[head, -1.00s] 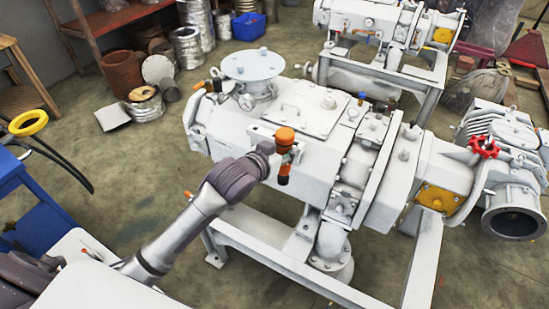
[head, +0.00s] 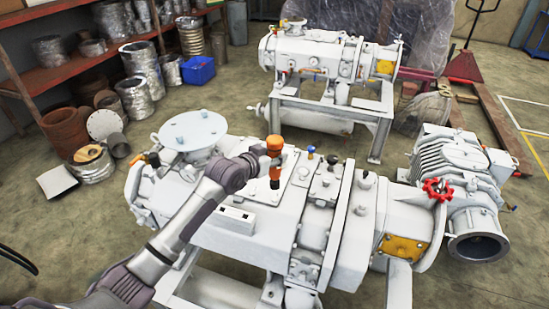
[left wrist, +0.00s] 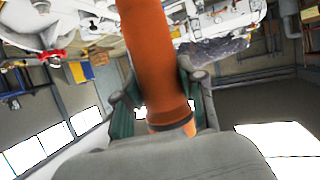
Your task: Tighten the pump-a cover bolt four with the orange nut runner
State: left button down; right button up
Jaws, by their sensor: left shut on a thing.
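In the left wrist view the nut runner's orange body (left wrist: 155,60) stands between the fingers (left wrist: 160,108). The near white pump (head: 270,225) has a flat top cover (head: 298,186), partly hidden by the tool and gripper. I cannot make out bolt four, or whether the tool's lower tip touches anything. My right gripper is out of view.
A round blue-grey flange (head: 193,130) rises left of the cover. Small knobs and fittings (head: 333,163) stand to its right, and a red valve wheel (head: 437,190) sits farther right. A second white pump (head: 325,58) stands behind. Open floor lies between the pumps.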

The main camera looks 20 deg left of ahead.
aim_at(271, 171)
pick_arm(q)
jog(key=shift+r, duration=0.2)
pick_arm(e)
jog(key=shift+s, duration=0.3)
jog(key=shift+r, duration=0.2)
pick_arm(q)
jog(key=shift+p, duration=0.4)
jog(key=shift+f+b, duration=0.65)
jog(key=shift+f, duration=0.3)
jog(key=shift+f+b, duration=0.95)
jog(key=shift+f, duration=0.95)
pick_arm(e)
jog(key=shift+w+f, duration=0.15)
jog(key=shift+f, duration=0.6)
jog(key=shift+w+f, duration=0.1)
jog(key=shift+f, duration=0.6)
pick_arm(q)
jog(key=shift+p, duration=0.45)
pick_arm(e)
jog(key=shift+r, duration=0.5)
